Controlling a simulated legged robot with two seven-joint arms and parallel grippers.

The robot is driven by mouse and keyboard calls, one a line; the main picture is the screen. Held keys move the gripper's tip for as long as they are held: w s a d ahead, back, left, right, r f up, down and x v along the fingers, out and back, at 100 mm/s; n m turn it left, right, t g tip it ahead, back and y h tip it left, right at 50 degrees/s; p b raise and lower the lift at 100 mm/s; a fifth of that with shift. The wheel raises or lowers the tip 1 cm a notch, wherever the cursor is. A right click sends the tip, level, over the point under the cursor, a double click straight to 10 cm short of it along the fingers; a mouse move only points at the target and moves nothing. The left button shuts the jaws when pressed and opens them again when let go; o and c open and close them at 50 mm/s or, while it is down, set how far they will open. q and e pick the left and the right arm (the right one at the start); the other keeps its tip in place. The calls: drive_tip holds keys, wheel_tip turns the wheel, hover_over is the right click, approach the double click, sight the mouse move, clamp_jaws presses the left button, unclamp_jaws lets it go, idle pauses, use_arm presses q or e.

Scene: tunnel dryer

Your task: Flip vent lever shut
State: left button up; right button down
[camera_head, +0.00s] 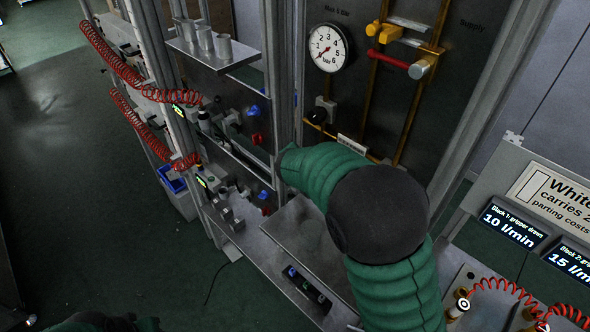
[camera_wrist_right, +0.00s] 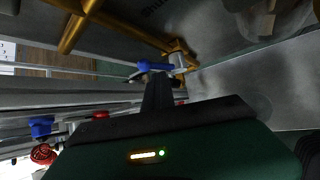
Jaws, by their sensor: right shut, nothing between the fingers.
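A blue lever (camera_wrist_right: 152,67) sits by a brass pipe fitting in the right wrist view. I take it for the vent lever, but no label for it is readable. My right gripper (camera_wrist_right: 157,84) is shut and empty, its dark fingers just below the lever; I cannot tell whether they touch it. My green right arm hides the right gripper there. My left gripper is not in view.
A pressure gauge (camera_head: 328,48) and a red handle (camera_head: 390,59) are on the panel with brass pipes. Red coiled hoses (camera_head: 110,58) hang at the left. A shelf with metal cups (camera_head: 205,38) juts out. Metal posts (camera_head: 286,70) stand close to my arm.

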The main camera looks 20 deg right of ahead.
drive_tip(key=shift+s+d, duration=0.2)
drive_tip(key=shift+d, duration=0.05)
drive_tip(key=shift+r, duration=0.15)
drive_tip(key=shift+w+d+r+p, duration=0.1)
drive_tip(key=shift+r+p, duration=0.55)
drive_tip(key=shift+p, duration=0.2)
